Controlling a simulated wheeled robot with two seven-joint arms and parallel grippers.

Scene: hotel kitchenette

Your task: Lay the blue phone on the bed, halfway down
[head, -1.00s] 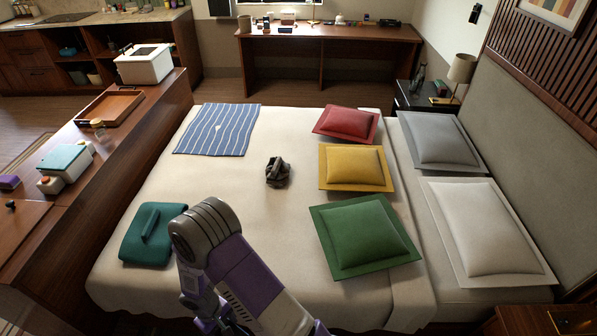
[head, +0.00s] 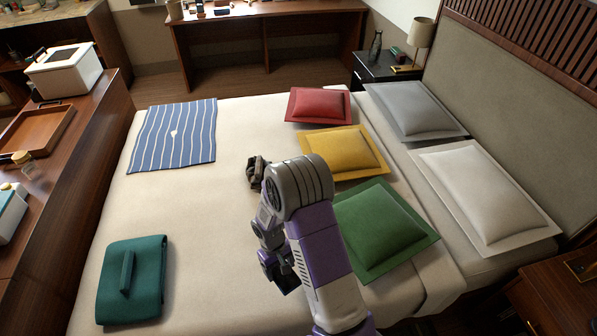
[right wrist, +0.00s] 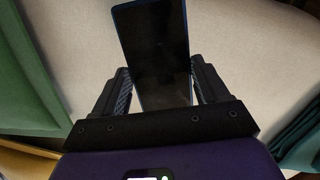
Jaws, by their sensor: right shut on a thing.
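The phone (right wrist: 152,50) shows in the right wrist view with a dark face and a thin blue edge. It stands between the two fingers of my right gripper (right wrist: 160,88), which is shut on it. In the head view my right gripper (head: 279,266) hangs over the cream cover of the bed (head: 205,225), near the middle of its length. The phone is hard to tell apart from the dark fingers there. The gap between phone and cover cannot be judged. My left gripper is not in view.
A green cushion (head: 382,228) lies right of my arm, with yellow (head: 343,150) and red (head: 319,104) cushions beyond. A dark crumpled item (head: 254,172) is partly behind my arm. A teal folded item (head: 150,283) and striped cloth (head: 180,135) lie left. Bare cover lies between.

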